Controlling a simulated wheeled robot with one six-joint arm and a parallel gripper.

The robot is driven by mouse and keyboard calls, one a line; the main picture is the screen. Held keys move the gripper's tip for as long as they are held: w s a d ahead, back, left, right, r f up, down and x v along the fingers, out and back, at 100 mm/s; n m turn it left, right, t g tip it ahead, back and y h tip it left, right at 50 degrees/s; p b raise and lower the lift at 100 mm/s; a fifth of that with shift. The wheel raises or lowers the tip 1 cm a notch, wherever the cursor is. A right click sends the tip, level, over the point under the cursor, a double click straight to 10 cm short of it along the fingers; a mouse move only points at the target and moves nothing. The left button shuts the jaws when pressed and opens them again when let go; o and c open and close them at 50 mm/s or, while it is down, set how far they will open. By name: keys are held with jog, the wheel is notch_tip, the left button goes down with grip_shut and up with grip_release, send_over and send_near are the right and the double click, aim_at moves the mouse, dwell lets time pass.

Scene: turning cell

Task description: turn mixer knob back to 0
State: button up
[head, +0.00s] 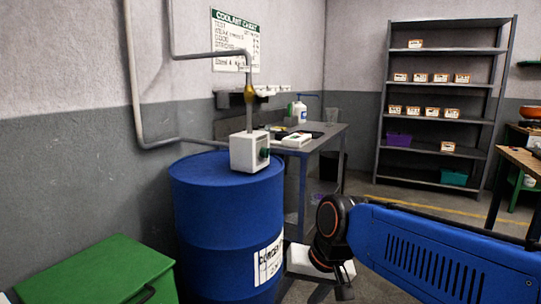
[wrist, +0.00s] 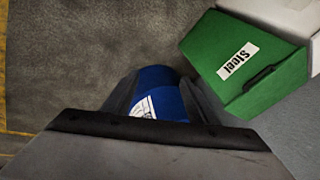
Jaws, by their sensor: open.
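The mixer is a white box (head: 249,152) on top of a blue drum (head: 228,215) in the head view, with a pipe rising from it. Its small dark green knob (head: 264,154) is on the right-hand face; its setting is too small to read. My gripper (wrist: 160,88) shows at the lower middle of the wrist view, its dark fingers apart with no object held. The knob does not show in the wrist view. In the head view my arm is right of the drum, apart from the mixer.
A green bin (head: 98,270) is at the lower left; a green bin marked Steel (wrist: 245,65) shows in the wrist view. A grey bench (head: 325,134) with a bottle (head: 300,112) stands behind the drum. Shelving (head: 440,100) is at the back right. Pipes run along the left wall.

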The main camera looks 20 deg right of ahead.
jog(key=w+a+r+m+y, duration=0.1)
jog(key=w+r+m+y, duration=0.35)
jog(key=w+m, duration=0.75)
jog(key=m+t+y, duration=0.3)
jog(key=m+t, duration=0.8)
jog(key=m, duration=1.3)
send_near(266, 153)
jog(key=x, duration=0.7)
jog(key=shift+w+d+f, duration=0.1)
jog(key=shift+w, duration=0.4)
jog(key=c, duration=1.1)
